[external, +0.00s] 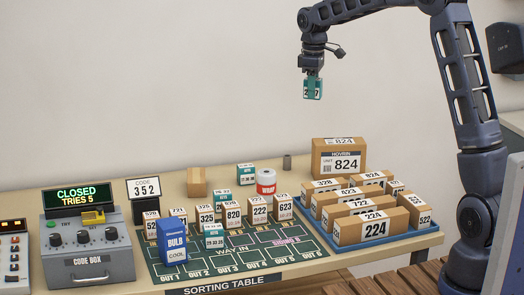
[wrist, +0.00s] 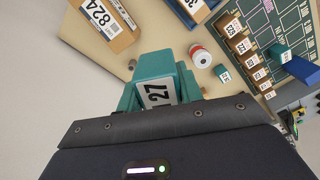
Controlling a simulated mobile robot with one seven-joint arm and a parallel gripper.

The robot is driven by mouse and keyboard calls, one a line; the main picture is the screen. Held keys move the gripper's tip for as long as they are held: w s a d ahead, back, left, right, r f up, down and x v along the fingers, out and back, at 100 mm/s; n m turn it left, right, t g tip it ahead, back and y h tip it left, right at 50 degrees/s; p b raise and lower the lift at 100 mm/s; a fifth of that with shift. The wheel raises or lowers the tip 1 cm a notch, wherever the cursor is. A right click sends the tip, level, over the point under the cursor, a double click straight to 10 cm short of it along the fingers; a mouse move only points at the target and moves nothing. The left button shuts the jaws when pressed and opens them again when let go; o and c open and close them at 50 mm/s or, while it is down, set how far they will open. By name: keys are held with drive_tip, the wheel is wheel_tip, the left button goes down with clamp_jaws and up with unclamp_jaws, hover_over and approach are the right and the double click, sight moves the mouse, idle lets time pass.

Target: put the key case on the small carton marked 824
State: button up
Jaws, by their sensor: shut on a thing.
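My gripper (external: 314,73) is high above the back of the table, shut on a teal case (external: 313,90) with a white number label. The case hangs below the fingers; in the wrist view (wrist: 158,68) its label shows 27, partly hidden. I cannot tell for certain that it is the key case. A small carton (external: 372,178) whose top label appears to read 824 lies in the blue tray (external: 345,252) at the right. A larger carton (external: 338,160), also marked 824, stands behind the tray; it shows at the upper left of the wrist view (wrist: 105,22).
Several other small cartons, including 224 (external: 365,232), crowd the tray. A red-and-white roll (external: 266,182), a grey cylinder (external: 287,162) and a teal box (external: 245,175) stand left of it. Numbered boxes stand on the green sorting mat (external: 280,257). The air around my gripper is clear.

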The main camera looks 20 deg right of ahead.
drive_tip(key=w+d+r+m, duration=0.25)
drive_tip(key=w+d, duration=0.45)
drive_tip(key=d, duration=0.5)
approach(339, 141)
wheel_tip(339, 141, down, 6)
drive_tip(key=shift+d+f, duration=0.1)
drive_tip(key=shift+f, duration=0.05)
drive_tip(key=shift+f, duration=0.15)
drive_tip(key=o, duration=1)
